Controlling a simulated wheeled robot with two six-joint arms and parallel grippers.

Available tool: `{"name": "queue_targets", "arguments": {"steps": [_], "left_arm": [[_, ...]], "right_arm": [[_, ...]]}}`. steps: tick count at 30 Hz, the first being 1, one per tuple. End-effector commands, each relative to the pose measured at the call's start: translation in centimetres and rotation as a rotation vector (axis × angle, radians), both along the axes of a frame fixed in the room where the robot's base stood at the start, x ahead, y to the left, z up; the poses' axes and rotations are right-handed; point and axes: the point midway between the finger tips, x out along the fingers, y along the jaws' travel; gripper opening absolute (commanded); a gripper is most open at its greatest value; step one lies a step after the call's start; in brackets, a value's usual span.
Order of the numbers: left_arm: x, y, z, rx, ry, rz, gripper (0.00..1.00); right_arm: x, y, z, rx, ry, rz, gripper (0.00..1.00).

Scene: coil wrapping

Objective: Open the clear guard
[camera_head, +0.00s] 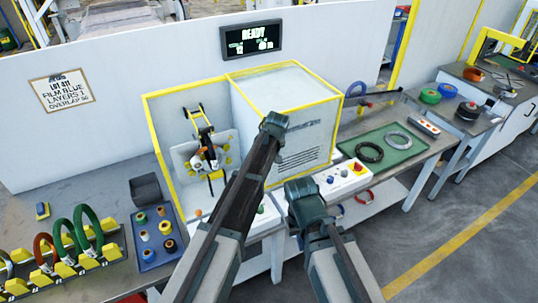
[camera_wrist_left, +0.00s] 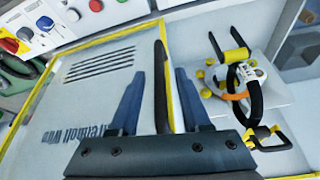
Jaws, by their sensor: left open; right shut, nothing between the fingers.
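The clear guard (camera_wrist_left: 104,47) has a yellow frame and shows in the left wrist view in front of the white cabinet face, with its slots and lettering visible through it. A dark bar handle (camera_wrist_left: 161,85) stands along its edge near the wrapping head. My left gripper (camera_wrist_left: 158,97) is open, its fingers on either side of the handle, apart from it as far as I can tell. In the head view my left gripper (camera_head: 273,122) covers part of the guard, and the handle is hidden. My right gripper (camera_head: 306,190) is shut and empty, in front of the machine.
The wrapping head (camera_head: 205,150) looks uncovered beside the cabinet (camera_head: 285,85). A control box (camera_head: 341,178) with buttons sits in front. A green mat (camera_head: 383,146) with two coils lies right. A blue tray (camera_head: 157,238) and a coil rack (camera_head: 70,258) are left.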

Motion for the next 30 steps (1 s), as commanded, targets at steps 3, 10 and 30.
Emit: {"name": "queue_targets", "arguments": {"steps": [3, 10, 30], "left_arm": [[-0.7, -0.2, 2.1, 0.000, 0.000, -0.001, 0.47], [-2.0, -0.7, 5.6, 0.001, 0.000, -0.002, 0.47], [-4.4, -1.7, 11.3, 0.000, 0.000, -0.001, 0.47]], "right_arm": [[0.0, 0.0, 2.1, 0.001, 0.000, -0.003, 0.00], [0.0, 0.0, 5.6, 0.001, 0.001, -0.004, 0.00], [-0.1, 0.0, 11.3, 0.000, 0.003, -0.010, 0.00]]}}
